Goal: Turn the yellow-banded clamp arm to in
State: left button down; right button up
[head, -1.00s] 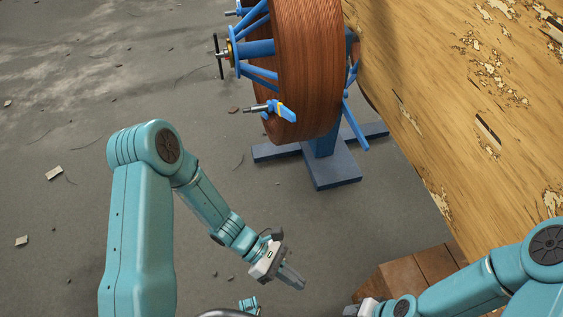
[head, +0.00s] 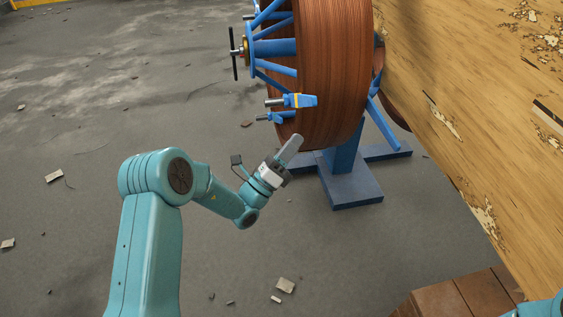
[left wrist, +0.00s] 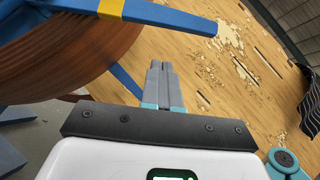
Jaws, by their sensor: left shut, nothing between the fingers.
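The yellow-banded clamp arm (head: 306,101) is a short blue arm with a yellow band, on the near rim of the brown reel (head: 338,75). In the head view it points right across the reel's face. In the left wrist view the blue clamp arm (left wrist: 170,17) crosses the top, its yellow band at the upper left. My left gripper (head: 293,143) is shut and empty. It points up and right, below the clamp arm and apart from it. Its shut fingers (left wrist: 159,68) show below the clamp arm in the wrist view. My right gripper is out of view.
The reel has blue spokes, a black crank handle (head: 233,53) and a blue stand (head: 350,188). A second blue clamp (head: 277,117) sits just below the banded one. A large wooden disc (head: 470,90) fills the right side. A brown crate (head: 455,297) stands lower right. Floor at left is mostly clear.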

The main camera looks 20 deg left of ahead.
aim_at(300, 99)
pick_arm(q)
jog(key=w+r+b, duration=0.1)
jog(key=w+r, duration=0.2)
jog(key=r, duration=0.1)
jog(key=shift+w+a+r, duration=0.15)
jog(key=shift+w+r, duration=0.2)
jog(key=shift+r, duration=0.05)
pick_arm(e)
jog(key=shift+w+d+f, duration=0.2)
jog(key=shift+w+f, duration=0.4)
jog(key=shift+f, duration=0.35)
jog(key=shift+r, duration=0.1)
